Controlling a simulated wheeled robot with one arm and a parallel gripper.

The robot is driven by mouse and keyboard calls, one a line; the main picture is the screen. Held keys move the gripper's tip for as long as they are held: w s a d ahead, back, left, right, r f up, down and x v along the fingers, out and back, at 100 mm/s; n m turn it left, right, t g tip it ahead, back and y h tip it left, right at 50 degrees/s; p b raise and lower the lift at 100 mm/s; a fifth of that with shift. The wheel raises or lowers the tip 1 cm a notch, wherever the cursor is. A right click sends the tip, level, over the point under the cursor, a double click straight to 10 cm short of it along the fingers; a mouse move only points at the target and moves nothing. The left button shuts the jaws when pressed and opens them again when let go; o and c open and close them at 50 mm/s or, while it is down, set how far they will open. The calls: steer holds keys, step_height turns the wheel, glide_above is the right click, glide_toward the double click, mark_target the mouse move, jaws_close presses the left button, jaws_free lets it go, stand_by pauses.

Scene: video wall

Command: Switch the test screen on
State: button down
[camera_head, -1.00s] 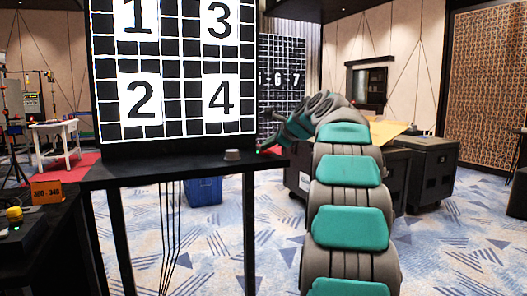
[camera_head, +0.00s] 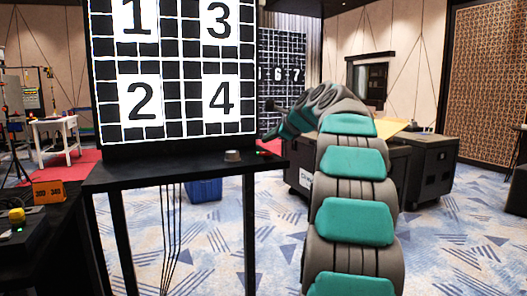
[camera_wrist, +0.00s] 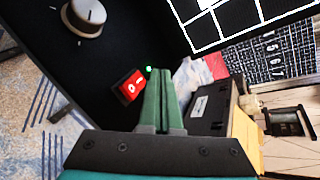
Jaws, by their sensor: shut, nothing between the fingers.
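The test screen (camera_head: 172,70) stands on a black stand (camera_head: 190,172) and is lit, showing a white grid with the numbers 1 to 4. In the wrist view, its lit corner (camera_wrist: 215,22) shows at the top. A red rocker switch (camera_wrist: 129,86) with white marks sits on the black top, beside a small green light (camera_wrist: 149,69) that glows. My gripper (camera_wrist: 164,72) is shut and empty, with its tips just right of the switch in the wrist view. In the head view, my gripper (camera_head: 268,135) is small and dark above the stand's right end.
A round grey knob (camera_wrist: 84,17) sits on the same black top; it also shows in the head view (camera_head: 232,156). A second grid screen (camera_head: 283,75) stands behind. Black cases (camera_head: 425,170) stand at right. Patterned carpet lies open in front.

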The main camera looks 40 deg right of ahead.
steer(key=shift+s+a+r, duration=0.1)
steer(key=shift+s+r, duration=0.2)
steer(key=shift+r, duration=0.6)
steer(key=shift+s+a+r, duration=0.1)
steer(key=shift+s+r, duration=0.15)
steer(key=shift+r, duration=0.65)
